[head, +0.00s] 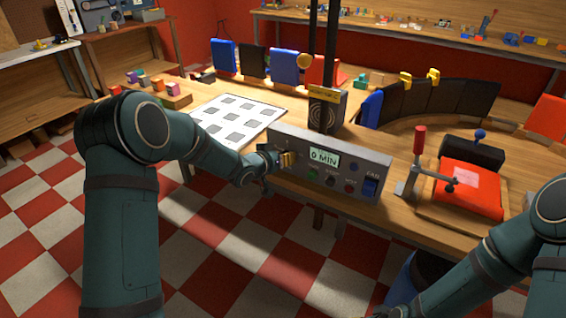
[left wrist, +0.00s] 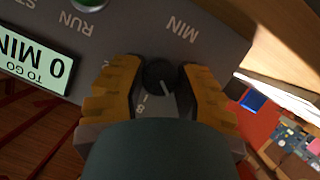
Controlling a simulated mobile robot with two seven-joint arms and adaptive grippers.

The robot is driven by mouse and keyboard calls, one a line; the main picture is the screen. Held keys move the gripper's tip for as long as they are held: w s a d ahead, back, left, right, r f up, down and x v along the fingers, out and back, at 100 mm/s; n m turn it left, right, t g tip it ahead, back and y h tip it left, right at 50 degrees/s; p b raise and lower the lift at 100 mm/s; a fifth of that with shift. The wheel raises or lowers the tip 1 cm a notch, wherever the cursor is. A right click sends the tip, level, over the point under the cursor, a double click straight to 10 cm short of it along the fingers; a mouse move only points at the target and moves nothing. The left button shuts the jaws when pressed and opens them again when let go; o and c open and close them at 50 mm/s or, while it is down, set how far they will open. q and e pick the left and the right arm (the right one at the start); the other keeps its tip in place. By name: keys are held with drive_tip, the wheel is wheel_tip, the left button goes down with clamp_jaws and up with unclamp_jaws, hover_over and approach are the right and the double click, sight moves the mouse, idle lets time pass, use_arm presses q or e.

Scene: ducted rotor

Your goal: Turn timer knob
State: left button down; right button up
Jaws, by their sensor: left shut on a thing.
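The timer knob (left wrist: 159,74) is a small round black dial with a white pointer line, seen in the left wrist view. It sits on a grey control panel (head: 345,183) at the table's front edge, beside a display (head: 323,157) reading "0 MIN TO GO". My left gripper (head: 288,159) is at the panel's left end, its yellow fingers on either side of the knob. It is shut on the knob, and in the head view the gripper hides it.
The panel also has a blue switch (head: 370,187) and small buttons. A white sheet with grey squares (head: 238,117) lies behind my left forearm. A black post rises behind the panel.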

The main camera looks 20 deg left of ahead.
use_arm(q)
drive_tip(key=m+y, duration=0.1)
drive_tip(key=m, duration=0.1)
drive_tip(key=m+y, duration=0.1)
drive_tip(key=shift+d+f+m+t+y+b, duration=0.1)
drive_tip(key=shift+d+m+t+y+b, duration=0.1)
drive_tip(key=shift+m+t+y+b, duration=0.15)
drive_tip(key=m+t+y, duration=0.1)
drive_tip(key=m+y, duration=0.1)
drive_tip(key=m, duration=0.1)
drive_tip(key=shift+s+a, duration=0.1)
drive_tip(key=shift+m, duration=0.25)
idle(0.4)
drive_tip(key=c, duration=0.6)
unclamp_jaws()
drive_tip(key=v, duration=1.2)
